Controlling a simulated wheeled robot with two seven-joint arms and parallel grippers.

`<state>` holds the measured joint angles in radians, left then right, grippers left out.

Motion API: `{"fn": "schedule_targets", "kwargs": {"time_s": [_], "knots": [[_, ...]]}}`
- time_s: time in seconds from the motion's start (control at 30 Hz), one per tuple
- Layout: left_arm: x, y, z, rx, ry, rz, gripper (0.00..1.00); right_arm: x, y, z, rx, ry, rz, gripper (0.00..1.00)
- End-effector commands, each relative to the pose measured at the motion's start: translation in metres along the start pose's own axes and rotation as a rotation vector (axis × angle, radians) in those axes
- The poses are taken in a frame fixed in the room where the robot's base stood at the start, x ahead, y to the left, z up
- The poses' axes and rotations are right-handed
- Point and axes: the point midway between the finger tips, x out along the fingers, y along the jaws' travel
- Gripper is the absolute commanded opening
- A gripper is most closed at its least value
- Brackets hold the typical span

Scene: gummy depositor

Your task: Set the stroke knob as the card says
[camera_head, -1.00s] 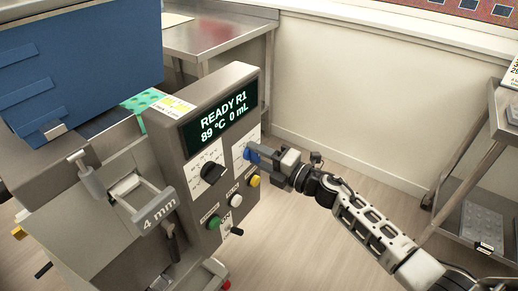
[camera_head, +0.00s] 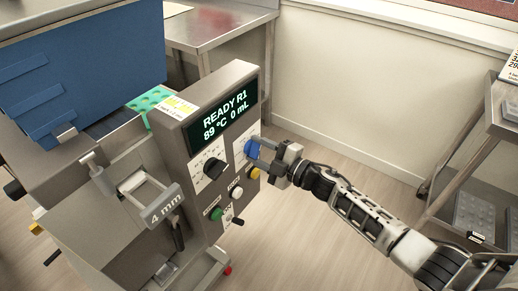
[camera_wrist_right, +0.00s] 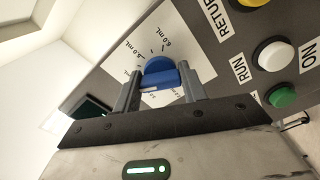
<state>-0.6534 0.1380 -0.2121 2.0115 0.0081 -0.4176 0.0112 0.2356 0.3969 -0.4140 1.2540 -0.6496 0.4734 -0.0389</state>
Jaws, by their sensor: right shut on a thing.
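The blue stroke knob (camera_head: 251,147) sits on a white dial plate on the front panel of the depositor (camera_head: 190,141). In the right wrist view the blue knob (camera_wrist_right: 160,73) stands between the two fingers of my right gripper (camera_wrist_right: 160,92), which is shut on its grip bar. Marks near 5.0 and 6.0 mL show beyond the knob; other marks are partly hidden, and I cannot tell its exact setting. My left gripper is not in view.
The display (camera_head: 223,119) reads READY R1, 89 °C, 0 mL. A steel rack (camera_head: 480,150) stands at the right.

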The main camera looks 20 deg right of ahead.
Motion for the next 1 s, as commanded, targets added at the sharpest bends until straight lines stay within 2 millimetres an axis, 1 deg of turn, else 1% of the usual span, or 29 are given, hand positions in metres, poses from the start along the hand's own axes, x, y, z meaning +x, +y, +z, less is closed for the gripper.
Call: {"fn": "schedule_targets", "kwargs": {"time_s": [0.4, 0.43, 0.47, 0.5, 0.83, 0.93, 1.0], "knots": [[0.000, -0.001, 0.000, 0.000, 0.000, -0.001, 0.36, 0.000, -0.001, 0.000, 0.008, 0.000, -0.001, 0.19], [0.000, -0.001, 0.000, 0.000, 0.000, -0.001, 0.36, 0.000, -0.001, 0.000, 0.008, 0.000, -0.001, 0.45], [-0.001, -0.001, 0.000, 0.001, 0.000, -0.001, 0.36, 0.000, -0.001, 0.000, 0.008, 0.000, -0.001, 0.53], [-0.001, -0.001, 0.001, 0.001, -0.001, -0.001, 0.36, 0.000, -0.001, 0.000, 0.008, 0.000, -0.001, 0.64], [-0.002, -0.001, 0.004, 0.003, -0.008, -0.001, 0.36, -0.002, -0.001, 0.000, 0.007, 0.000, -0.001, 0.64], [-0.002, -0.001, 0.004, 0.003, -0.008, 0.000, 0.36, -0.011, -0.001, 0.001, 0.006, -0.001, -0.002, 0.64], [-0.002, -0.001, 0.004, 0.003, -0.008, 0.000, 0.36, -0.023, -0.002, 0.001, 0.005, -0.001, -0.004, 0.64]]}}
